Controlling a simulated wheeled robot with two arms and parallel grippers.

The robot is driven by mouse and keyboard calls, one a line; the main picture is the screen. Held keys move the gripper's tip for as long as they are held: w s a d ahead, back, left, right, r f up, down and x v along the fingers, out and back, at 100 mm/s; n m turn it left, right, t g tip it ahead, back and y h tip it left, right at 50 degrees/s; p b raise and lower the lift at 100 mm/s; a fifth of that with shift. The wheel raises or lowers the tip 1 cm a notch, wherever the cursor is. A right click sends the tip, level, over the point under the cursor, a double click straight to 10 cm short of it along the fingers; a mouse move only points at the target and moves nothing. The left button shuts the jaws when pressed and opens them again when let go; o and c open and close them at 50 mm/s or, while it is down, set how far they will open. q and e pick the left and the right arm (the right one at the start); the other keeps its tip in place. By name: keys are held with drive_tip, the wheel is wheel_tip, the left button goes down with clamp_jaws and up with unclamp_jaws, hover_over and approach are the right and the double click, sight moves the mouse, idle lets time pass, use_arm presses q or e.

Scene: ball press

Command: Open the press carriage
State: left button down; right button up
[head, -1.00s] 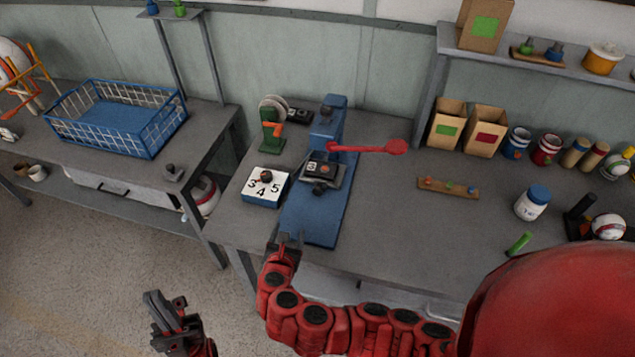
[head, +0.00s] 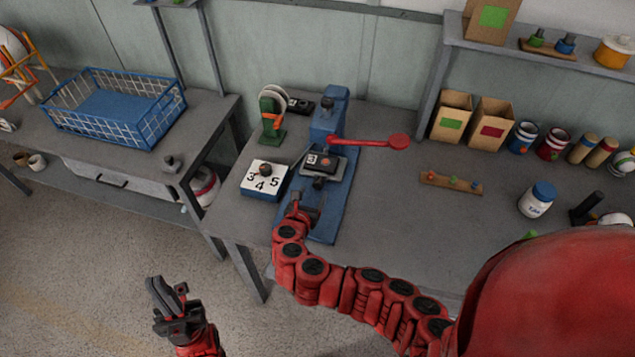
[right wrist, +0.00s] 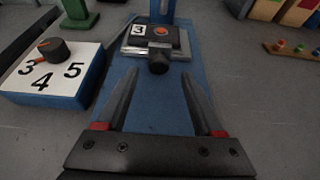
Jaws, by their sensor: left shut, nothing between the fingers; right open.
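The blue press (head: 330,121) stands on the grey table, with a red lever (head: 370,141) reaching out to the right. Its carriage (head: 323,164) sits low on the blue base and carries a dark block marked 3 with an orange spot. The carriage (right wrist: 156,42) also shows in the right wrist view, with a dark round knob (right wrist: 158,63) at its front. My right gripper (head: 307,193) is open over the base, in front of the knob; its fingers (right wrist: 165,100) are apart with nothing between them. My left gripper (head: 168,284) is shut and empty, over the floor away from the table.
A dial box (head: 264,181) numbered 3, 4, 5 stands just left of the press base. A green device (head: 271,117) stands behind it. A wooden strip with small pegs (head: 452,182) lies to the right. The table between is clear.

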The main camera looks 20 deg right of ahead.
sight(317, 185)
drive_tip(key=shift+p+x, duration=0.45)
drive_tip(key=shift+x, duration=2.8)
drive_tip(key=shift+a, duration=0.1)
clamp_jaws()
